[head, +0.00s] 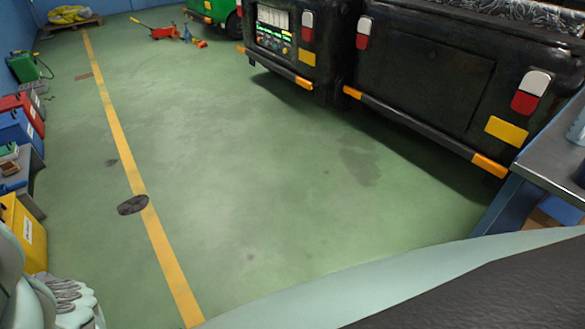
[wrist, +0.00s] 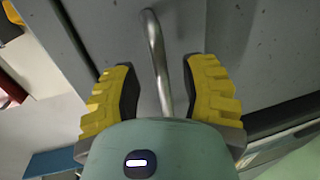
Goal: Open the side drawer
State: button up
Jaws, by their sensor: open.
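In the wrist view a bent metal bar handle (wrist: 154,42) stands on a grey panel (wrist: 188,22), which looks like the drawer's front. My gripper (wrist: 163,72) is open, with one yellow ridged finger on each side of the handle. Gaps show between the bar and both fingers. The lower end of the handle is hidden behind the gripper's palm. I cannot tell how far out the drawer stands. Neither the handle nor my gripper can be made out in the head view.
Dark rickshaws (head: 430,75) stand at the upper right. A metal-topped bench (head: 555,160) is at the right edge. Red, blue and yellow boxes (head: 22,232) line the left wall. A red jack (head: 163,32) lies far back. The green floor (head: 250,190) between is clear.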

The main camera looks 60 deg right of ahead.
jog(key=shift+x, duration=0.9)
jog(key=shift+o, duration=0.6)
grip_shut()
jog(key=shift+d, duration=0.1)
